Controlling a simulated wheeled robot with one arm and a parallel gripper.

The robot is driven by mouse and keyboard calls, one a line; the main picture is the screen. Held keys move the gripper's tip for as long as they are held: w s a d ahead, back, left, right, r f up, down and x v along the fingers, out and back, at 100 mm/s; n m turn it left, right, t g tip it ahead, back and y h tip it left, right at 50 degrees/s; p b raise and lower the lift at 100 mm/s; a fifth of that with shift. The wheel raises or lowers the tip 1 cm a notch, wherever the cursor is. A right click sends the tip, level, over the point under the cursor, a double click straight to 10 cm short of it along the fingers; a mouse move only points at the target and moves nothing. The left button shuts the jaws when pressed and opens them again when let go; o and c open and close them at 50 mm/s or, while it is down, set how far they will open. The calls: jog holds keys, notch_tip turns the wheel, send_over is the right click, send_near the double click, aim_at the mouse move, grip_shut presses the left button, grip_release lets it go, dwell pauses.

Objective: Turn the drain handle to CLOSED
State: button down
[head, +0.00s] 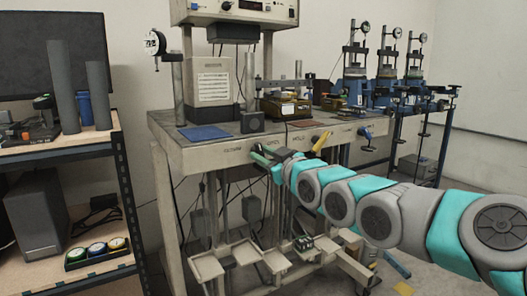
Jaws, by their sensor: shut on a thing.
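A row of lever handles sits along the front edge of the bench: a green handle (261,159), a yellow handle (320,142) and a blue handle (365,133). Small labels beside them are too small to read, so I cannot tell by text which is the drain handle. My gripper (274,164) is shut on the green handle, reaching in from the right. The green handle's left end sticks out past the fingers, tilted up to the left. The fingers and the handle's pivot are partly hidden by my wrist.
The bench (190,157) carries a test machine (236,10), a blue mat (204,133) and a dial gauge (155,43). A shelf (122,190) with grey cylinders stands at left. Trays and a frame lie below the bench. Blue instruments (355,88) stand at the back right.

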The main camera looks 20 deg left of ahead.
jog(key=n+p, duration=0.1)
jog(key=n, duration=0.1)
jog(key=shift+n, duration=0.3)
jog(key=shift+f+n+p, duration=0.1)
jog(key=shift+n+p, duration=0.25)
jog(key=shift+n, duration=0.85)
jog(key=c, duration=0.8)
grip_release()
jog(key=shift+s, duration=0.1)
jog(key=v, duration=0.7)
jog(key=shift+s+d+b, duration=0.25)
jog(key=shift+b, duration=0.05)
